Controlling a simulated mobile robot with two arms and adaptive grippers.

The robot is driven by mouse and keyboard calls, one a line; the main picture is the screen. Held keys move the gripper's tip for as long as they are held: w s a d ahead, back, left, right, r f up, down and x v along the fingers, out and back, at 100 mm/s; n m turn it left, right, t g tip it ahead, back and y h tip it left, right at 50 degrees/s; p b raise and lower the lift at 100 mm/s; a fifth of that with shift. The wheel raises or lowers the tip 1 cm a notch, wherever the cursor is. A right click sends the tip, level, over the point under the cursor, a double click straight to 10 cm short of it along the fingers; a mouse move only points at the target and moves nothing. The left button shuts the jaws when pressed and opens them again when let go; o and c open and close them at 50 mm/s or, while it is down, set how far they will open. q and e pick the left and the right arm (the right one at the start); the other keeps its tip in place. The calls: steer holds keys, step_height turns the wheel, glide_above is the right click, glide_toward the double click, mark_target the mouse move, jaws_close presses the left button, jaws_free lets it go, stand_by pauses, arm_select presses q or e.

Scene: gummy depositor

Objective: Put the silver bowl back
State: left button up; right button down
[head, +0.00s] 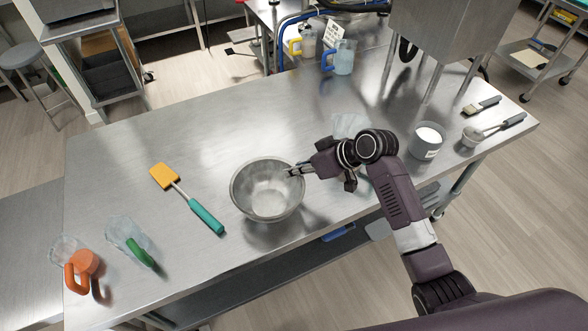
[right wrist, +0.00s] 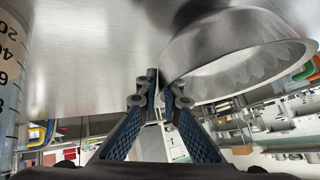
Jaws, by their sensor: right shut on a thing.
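The silver bowl (head: 268,200) is at the front middle of the steel table, upright and empty as far as I can see. It also shows at the upper right of the right wrist view (right wrist: 240,65). My right gripper (head: 290,171) is at the bowl's right rim and shut on it; in the right wrist view its fingertips (right wrist: 162,90) meet at the rim's edge. I cannot tell whether the bowl's base touches the table. My left gripper is not in view.
A spatula (head: 206,215) lies left of the bowl. Clear cups with green (head: 139,251) and orange (head: 78,278) handles are at the front left. The table's back middle (head: 235,110) is clear.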

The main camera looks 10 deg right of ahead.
steer(key=shift+f+b, duration=0.35)
steer(key=shift+f, duration=0.35)
steer(key=c, duration=2)
jaws_free()
steer(key=v, duration=1.2)
